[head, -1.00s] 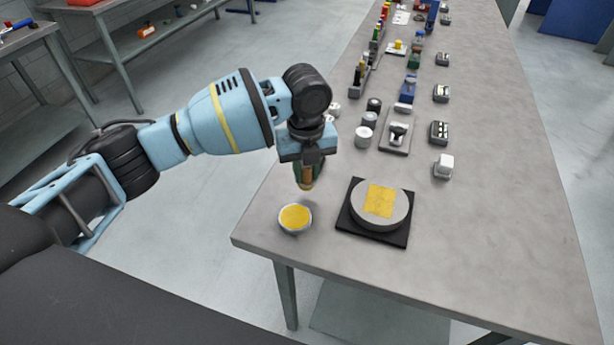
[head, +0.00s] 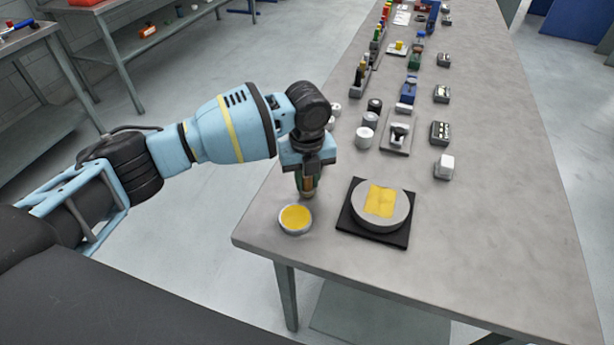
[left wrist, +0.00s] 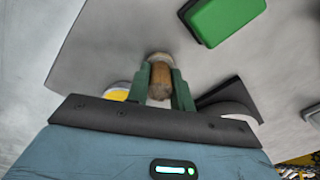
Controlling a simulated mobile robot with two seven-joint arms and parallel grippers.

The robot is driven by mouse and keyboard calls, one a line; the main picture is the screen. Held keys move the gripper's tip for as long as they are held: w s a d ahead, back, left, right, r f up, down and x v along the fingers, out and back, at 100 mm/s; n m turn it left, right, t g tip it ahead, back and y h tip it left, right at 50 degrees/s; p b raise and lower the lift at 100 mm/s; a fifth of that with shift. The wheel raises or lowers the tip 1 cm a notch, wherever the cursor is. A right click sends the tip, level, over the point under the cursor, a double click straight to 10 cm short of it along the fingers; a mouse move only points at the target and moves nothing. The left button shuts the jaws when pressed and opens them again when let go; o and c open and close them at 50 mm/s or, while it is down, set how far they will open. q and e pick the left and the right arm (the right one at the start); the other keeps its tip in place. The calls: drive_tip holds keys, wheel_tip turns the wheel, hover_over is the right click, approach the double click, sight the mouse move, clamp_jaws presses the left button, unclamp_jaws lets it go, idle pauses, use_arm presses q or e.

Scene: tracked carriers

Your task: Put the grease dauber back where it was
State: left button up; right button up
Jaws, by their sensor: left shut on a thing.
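My left gripper (head: 307,185) is shut on the grease dauber, a short stick with a tan-brown body (left wrist: 161,78) between green fingers in the left wrist view. In the head view the gripper points down, with the dauber's lower end just behind a small round dish (head: 282,222) of yellow grease. I cannot tell whether the dauber touches the table. Right of it, a round grey plate (head: 402,222) with a yellow patch (head: 382,200) lies on a black square base (head: 352,222). My right gripper is not in view.
Behind the plate stand a white cylinder (head: 364,138), dark-topped cylinders (head: 370,118) and a grey tray with a small fixture (head: 397,137). A white-topped block (head: 444,166) stands farther right. A green block (left wrist: 225,18) shows in the left wrist view. The table's right side is clear.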

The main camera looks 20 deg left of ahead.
use_arm(q)
drive_tip(key=o, duration=0.9)
drive_tip(key=shift+o, duration=0.2)
wheel_tip(320, 180, up, 12)
drive_tip(key=shift+r, duration=0.15)
